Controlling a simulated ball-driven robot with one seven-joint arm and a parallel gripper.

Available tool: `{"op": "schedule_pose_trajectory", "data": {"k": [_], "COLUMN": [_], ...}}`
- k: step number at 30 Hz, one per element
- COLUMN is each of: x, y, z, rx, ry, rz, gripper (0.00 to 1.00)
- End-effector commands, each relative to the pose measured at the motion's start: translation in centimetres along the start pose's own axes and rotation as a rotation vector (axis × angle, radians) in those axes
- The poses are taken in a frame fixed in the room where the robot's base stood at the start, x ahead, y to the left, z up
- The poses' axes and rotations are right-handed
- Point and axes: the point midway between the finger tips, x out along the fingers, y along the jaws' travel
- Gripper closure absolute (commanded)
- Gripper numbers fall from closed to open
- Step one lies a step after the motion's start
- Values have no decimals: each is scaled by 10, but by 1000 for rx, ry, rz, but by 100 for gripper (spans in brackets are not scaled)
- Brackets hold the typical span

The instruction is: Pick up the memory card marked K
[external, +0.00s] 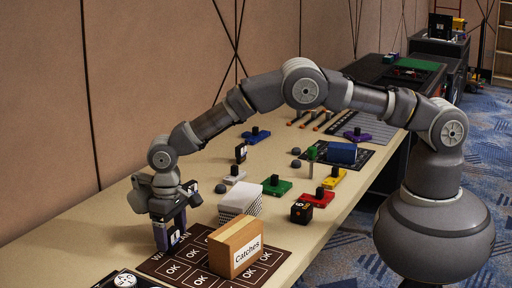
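My gripper (170,240) points down at the left part of the table, over the near-left edge of a dark brown mat with OK squares (190,276). A dark bluish upright piece with a pale patch shows at the fingers; I cannot tell whether it is a card or part of the gripper, nor whether the fingers are closed. A small dark upright block with a white mark (241,153) stands farther back on the table. Another dark piece with a white mark (193,187) shows just right of my wrist. No letter K is readable on any of them.
A cardboard box labelled Catches (236,247) stands on the mat, close right of my gripper. Behind it are a white stack (240,202) and a dark cube (301,212). Several coloured knobbed blocks are spread beyond. The wall runs along the left.

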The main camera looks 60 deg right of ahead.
Motion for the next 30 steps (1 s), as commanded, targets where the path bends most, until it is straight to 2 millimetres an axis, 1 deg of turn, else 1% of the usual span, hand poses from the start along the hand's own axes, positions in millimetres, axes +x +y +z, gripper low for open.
{"op": "schedule_pose_trajectory", "data": {"k": [1, 7, 15, 18, 20, 27, 30], "x": [0, 0, 0, -6, -15, -69, -86], "y": [0, 0, 0, 0, 0, 0, 0], "z": [0, 0, 0, 0, 0, 0, 0], "rx": [0, 0, 0, 0, 0, 0, 0], "ry": [0, 0, 0, 1, 2, 2, 1], "rz": [0, 0, 0, 0, -1, -1, 0], "gripper": [28, 74, 75, 75, 75, 75, 75]}}
